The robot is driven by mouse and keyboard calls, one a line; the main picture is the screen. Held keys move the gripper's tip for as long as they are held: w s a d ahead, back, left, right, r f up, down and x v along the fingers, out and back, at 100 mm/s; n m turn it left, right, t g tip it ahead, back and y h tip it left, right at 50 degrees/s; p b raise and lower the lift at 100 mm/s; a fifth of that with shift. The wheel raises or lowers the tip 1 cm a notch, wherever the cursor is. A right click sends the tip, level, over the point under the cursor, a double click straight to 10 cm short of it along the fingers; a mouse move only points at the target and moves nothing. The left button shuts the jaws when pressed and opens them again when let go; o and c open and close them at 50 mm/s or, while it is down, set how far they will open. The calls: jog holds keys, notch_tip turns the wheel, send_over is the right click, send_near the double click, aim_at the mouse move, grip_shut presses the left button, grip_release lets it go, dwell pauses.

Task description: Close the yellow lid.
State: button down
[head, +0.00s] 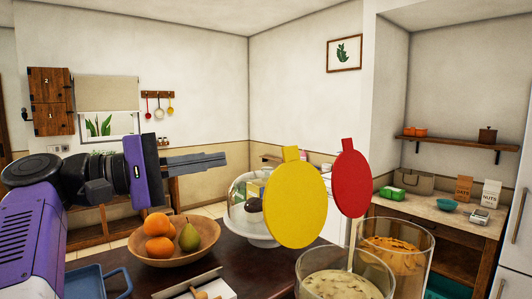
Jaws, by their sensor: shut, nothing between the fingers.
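The yellow lid (297,205) is a round disc with a small tab on top. It stands upright, open, at the back of a clear glass jar (345,275) with pale, speckled contents. A similar red lid (352,178) stands upright to its right, by a taller clear jar with orange contents (396,251). My gripper (226,160) is shut and empty. It points right, in the air left of the yellow lid and apart from it.
A wooden bowl (149,257) of oranges and a pear stands on the dark table (245,272). A glass dome (240,197) on a white stand is behind the yellow lid. A blue tray (85,283) is at the lower left. A counter with boxes is at the right.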

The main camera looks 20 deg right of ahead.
jog(key=s+d+r, duration=0.1)
jog(key=s+d, duration=0.2)
jog(key=d, duration=0.6)
jog(key=shift+d+r, duration=0.2)
jog(key=shift+d, duration=0.2)
jog(key=shift+s+b, duration=0.1)
jog(key=shift+b, duration=0.2)
